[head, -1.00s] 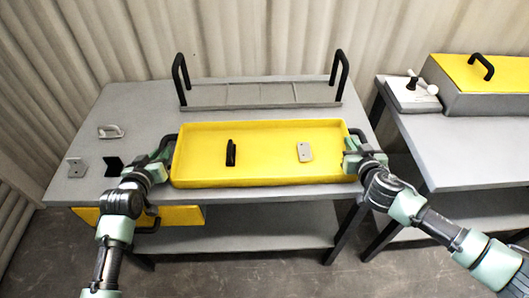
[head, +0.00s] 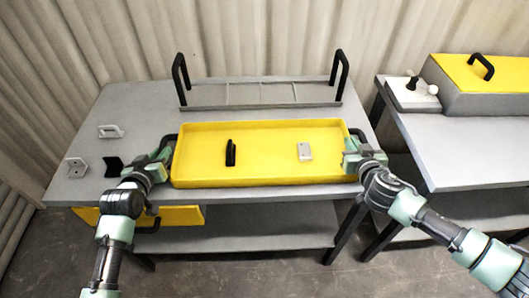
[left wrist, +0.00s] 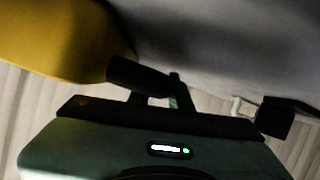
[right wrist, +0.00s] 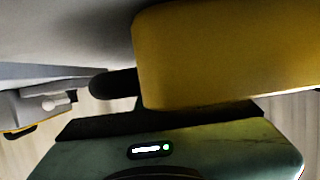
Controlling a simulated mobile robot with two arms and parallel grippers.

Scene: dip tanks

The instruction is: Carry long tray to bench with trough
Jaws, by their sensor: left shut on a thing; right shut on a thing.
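The long yellow tray (head: 270,160) is at the front of the left grey bench in the head view. A black piece (head: 231,153) and a light grey plate with holes (head: 304,151) lie inside it. My left gripper (head: 163,157) is shut on the tray's left end, where a dark handle (left wrist: 138,75) shows in the left wrist view. My right gripper (head: 352,148) is shut on the right end, with a dark handle (right wrist: 112,84) in the right wrist view. Whether the tray touches the bench top is hard to tell. The trough may be the grey box with a yellow lid (head: 480,82) on the right bench.
A grey rack with two black upright handles (head: 262,94) stands behind the tray. Small brackets (head: 77,167) and a grey handle (head: 110,131) lie at left. The right bench (head: 470,150) has a clear front; a white block with knobs (head: 413,94) sits at its back left. A gap separates the benches.

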